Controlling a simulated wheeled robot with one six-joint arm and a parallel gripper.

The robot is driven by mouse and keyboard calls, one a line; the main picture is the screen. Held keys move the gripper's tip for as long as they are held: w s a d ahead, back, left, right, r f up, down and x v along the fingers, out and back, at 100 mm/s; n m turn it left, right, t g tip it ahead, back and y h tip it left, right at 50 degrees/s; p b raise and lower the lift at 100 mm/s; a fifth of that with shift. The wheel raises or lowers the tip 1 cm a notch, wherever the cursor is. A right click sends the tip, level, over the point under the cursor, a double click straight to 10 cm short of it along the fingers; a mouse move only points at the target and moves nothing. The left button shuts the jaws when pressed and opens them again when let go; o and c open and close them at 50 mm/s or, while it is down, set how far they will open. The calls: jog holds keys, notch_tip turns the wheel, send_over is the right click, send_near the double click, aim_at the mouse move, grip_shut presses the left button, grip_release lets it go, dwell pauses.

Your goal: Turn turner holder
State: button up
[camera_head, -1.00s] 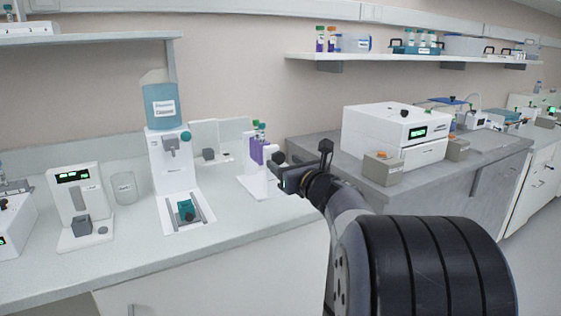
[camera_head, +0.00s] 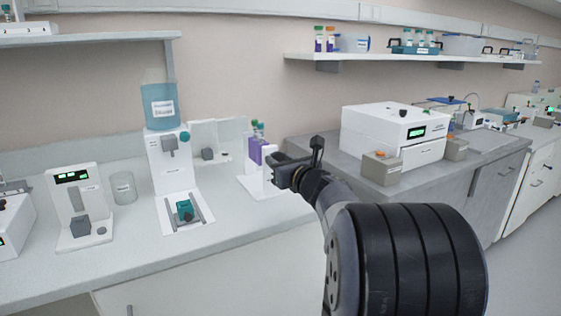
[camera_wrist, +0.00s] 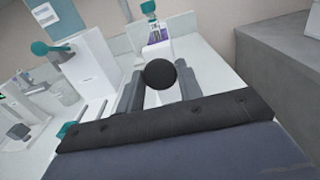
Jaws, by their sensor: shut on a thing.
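The turner holder (camera_head: 246,184) is a white stand on the bench, carrying tubes with purple bodies (camera_head: 256,152) and teal caps. It also shows at the top of the wrist view (camera_wrist: 157,52), beyond my fingers. My gripper (camera_head: 276,168) is at the right side of the holder. In the wrist view my gripper (camera_wrist: 159,84) has its two grey fingers on either side of a round black knob (camera_wrist: 160,74), and it is shut on this knob. The knob's link to the holder is hidden. In the head view my gripper hides part of the holder's right side.
Left of the holder stands a white dispenser (camera_head: 170,160) with a blue bottle on top. A scale-like device (camera_head: 80,205) and a beaker (camera_head: 123,187) are farther left. A grey bench with a white machine (camera_head: 385,128) is at the right. The front bench top is clear.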

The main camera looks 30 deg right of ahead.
jog(key=shift+c, duration=0.9)
